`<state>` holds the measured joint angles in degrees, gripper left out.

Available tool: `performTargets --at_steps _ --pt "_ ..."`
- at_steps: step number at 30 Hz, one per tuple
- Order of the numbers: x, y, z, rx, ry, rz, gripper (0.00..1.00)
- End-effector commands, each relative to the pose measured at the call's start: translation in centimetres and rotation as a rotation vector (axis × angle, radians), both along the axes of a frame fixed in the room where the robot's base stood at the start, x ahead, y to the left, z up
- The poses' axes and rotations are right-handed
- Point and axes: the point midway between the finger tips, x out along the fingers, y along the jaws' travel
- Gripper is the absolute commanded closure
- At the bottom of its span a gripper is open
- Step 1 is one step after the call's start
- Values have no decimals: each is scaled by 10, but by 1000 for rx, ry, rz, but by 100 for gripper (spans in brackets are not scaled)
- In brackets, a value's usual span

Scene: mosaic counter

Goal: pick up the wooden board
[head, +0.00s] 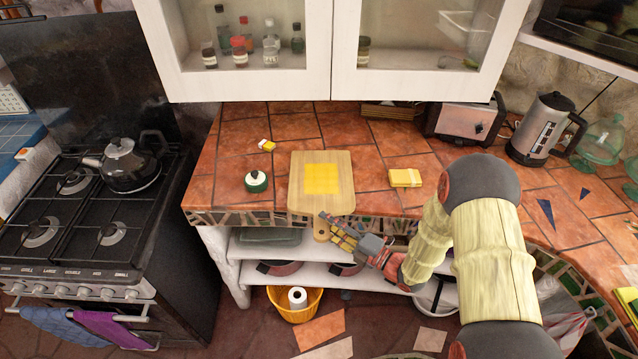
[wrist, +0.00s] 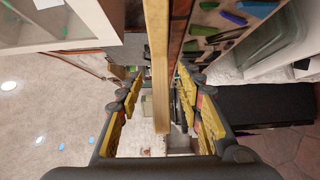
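The wooden board (head: 345,200) lies flat on the tiled counter, with a yellow gridded square (head: 322,179) on its middle. Its handle (head: 320,232) sticks out past the counter's front edge. In the wrist view the board (wrist: 157,60) shows edge-on as a pale wooden strip running down between the fingers. My gripper (head: 337,232) is at the handle, just right of it in the head view. In the wrist view my gripper (wrist: 160,100) is open, with yellow-padded fingers on both sides of the strip and gaps visible. Contact with the handle cannot be told.
A toaster (head: 465,122) and kettle (head: 541,130) stand back right. Cabinets (head: 330,50) hang above; shelves (head: 300,252) are below.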

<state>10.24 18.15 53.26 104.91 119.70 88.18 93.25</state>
Motion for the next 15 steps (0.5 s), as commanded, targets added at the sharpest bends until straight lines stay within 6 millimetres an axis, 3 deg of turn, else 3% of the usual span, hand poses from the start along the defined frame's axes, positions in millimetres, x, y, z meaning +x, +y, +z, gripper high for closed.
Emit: performTargets --at_steps 9,15 --pt "25 35 -2 -1 -2 4 64" --pt "32 42 -1 0 -1 2 64"
